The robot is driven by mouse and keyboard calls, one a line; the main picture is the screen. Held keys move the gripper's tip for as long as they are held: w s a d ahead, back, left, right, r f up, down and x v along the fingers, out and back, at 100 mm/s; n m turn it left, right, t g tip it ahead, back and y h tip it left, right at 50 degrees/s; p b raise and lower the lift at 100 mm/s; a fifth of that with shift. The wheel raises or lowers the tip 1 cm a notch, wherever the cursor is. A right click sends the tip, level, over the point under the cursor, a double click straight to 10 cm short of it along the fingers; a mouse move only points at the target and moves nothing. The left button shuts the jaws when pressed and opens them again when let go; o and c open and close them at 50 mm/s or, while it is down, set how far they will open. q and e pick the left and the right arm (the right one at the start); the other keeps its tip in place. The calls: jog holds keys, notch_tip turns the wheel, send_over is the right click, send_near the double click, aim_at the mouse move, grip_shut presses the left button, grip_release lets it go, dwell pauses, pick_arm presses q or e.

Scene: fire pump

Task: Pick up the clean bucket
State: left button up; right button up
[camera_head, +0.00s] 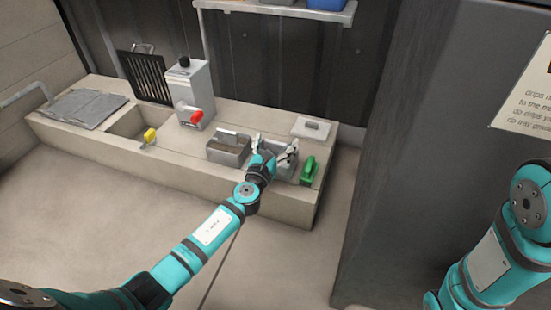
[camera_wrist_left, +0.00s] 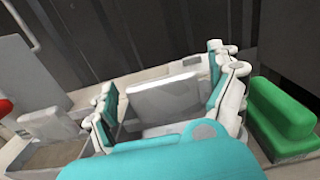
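Two small grey metal buckets stand side by side on the counter. The left one (camera_head: 229,150) holds something brownish; it also shows in the left wrist view (camera_wrist_left: 50,128). The right, clean-looking bucket (camera_head: 286,172) is partly hidden by my left gripper (camera_head: 275,150). In the left wrist view, this bucket's upright pale plate (camera_wrist_left: 165,100) stands between my widely spread fingers, one on each side. The gripper is open; I cannot tell whether the fingers touch the bucket. My right arm shows at the right edge of the head view, its gripper out of view.
A green block-like object (camera_head: 309,170) stands close to the right of the clean bucket. A pale flat lid (camera_head: 311,129) lies behind it. A grey pump unit with a red knob (camera_head: 196,116), a yellow-handled item (camera_head: 149,135) and a sink are on the left. A dark wall stands behind.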

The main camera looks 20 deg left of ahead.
pick_arm(q)
jog(key=c, duration=1.4)
jog(key=shift+r, duration=0.1)
